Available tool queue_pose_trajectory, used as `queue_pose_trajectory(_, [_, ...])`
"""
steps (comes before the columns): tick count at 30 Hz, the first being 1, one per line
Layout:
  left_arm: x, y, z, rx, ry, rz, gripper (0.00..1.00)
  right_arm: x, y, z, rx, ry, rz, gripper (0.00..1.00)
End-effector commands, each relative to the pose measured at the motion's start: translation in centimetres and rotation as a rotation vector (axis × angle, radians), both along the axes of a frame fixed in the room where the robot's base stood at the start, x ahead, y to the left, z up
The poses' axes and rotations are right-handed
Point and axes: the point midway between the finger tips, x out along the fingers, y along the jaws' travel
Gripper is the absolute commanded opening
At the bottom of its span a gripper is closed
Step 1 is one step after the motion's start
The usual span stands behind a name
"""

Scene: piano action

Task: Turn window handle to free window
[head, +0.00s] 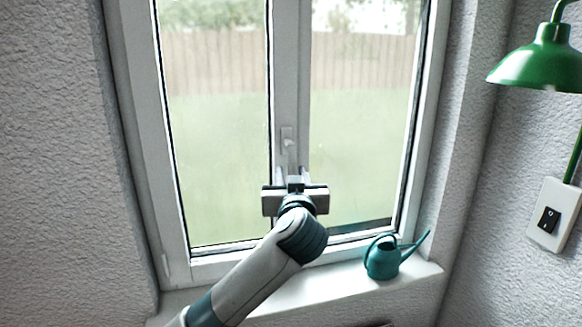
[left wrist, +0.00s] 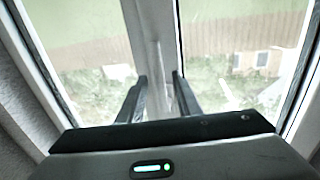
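The white window (head: 287,60) fills the middle of the head view, with two glass panes and a centre post. Its light handle (head: 288,138) sits on the post and appears to point down. My left gripper (head: 293,174) is in front of the post, just below the handle's base, with its fingers pointing up toward the window. In the left wrist view its two fingers (left wrist: 159,78) stand apart on either side of the pale post. The handle's lower end is near the fingers; whether they touch it I cannot tell. My right gripper is not in view.
A teal watering can (head: 383,258) stands on the white sill (head: 335,284), right of my left arm. A green lamp (head: 545,66) and a light switch (head: 548,220) are on the right wall. The space before the left pane is clear.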

Motion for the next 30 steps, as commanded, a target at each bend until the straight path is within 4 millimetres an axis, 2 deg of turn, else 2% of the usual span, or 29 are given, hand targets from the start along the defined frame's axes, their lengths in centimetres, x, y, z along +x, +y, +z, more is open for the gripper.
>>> queue_pose_trajectory(4, [0.9,0.1,0.0,0.000,0.002,0.000,0.32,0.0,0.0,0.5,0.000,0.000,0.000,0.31])
queue_pose_trajectory(14, [1.0,0.1,-0.1,-0.001,0.000,-0.001,0.32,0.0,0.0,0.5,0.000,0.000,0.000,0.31])
queue_pose_trajectory(18, [1.0,0.1,-0.1,-0.001,0.000,0.000,0.01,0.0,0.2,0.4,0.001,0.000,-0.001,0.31])
queue_pose_trajectory(30, [1.6,0.1,-0.1,0.013,0.004,0.000,0.00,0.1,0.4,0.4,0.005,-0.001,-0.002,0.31])
